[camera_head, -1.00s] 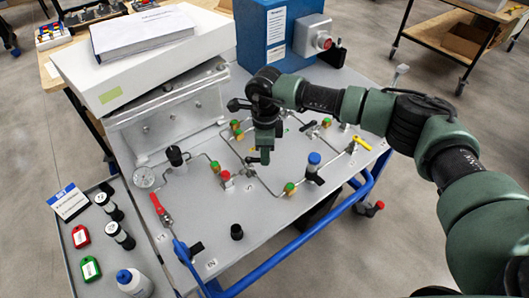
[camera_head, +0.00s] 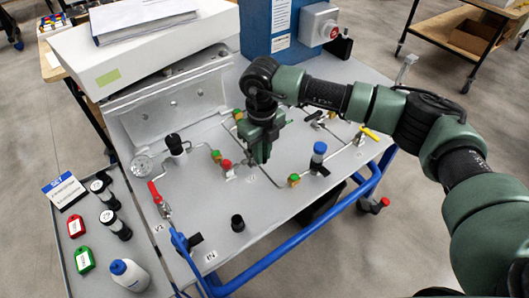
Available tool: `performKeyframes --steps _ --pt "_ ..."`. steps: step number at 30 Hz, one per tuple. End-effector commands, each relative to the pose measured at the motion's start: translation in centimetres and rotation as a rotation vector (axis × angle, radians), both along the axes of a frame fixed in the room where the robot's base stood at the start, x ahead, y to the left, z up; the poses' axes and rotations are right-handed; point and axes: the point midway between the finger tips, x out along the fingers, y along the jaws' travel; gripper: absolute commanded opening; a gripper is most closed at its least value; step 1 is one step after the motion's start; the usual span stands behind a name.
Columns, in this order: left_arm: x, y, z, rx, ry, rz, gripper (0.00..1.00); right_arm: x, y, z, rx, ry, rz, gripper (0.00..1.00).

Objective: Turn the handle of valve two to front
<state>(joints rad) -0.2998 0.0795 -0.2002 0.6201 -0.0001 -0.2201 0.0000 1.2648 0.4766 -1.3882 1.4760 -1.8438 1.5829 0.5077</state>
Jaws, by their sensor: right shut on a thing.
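My right gripper (camera_head: 261,155) comes down from above onto the middle of the grey panel (camera_head: 290,220), among the thin steel pipes. It is shut on the handle of valve two, which its fingers hide almost wholly. A small label (camera_head: 251,180) lies on the panel just in front of the fingers. Which way the handle points cannot be told. My left gripper is not in view.
A red-handled valve (camera_head: 158,197) stands front left and a yellow-handled one (camera_head: 368,134) at right. A blue-capped fitting (camera_head: 319,155), a red-topped fitting (camera_head: 227,166) and a gauge (camera_head: 143,166) stand on the panel. A blue rail (camera_head: 300,240) runs along its front.

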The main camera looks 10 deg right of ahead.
Motion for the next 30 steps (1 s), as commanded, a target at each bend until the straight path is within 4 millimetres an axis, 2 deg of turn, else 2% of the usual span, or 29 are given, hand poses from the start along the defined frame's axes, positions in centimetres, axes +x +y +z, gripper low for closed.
performKeyframes --steps 9,22,23,25,30 --pt "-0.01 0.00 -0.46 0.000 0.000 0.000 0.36 -0.06 0.37 0.09 0.001 -0.003 -0.085 0.00" --pt "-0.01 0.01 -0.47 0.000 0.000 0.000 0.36 -0.06 0.42 0.13 0.002 -0.004 -0.094 0.00" --pt "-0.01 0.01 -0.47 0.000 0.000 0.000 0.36 -0.05 0.42 0.14 0.002 -0.004 -0.094 0.17" --pt "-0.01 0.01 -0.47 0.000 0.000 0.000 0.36 -0.06 0.42 0.12 0.001 -0.003 -0.094 0.36" --pt "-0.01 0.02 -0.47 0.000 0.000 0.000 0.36 -0.11 0.42 0.08 0.001 -0.002 -0.092 0.36"
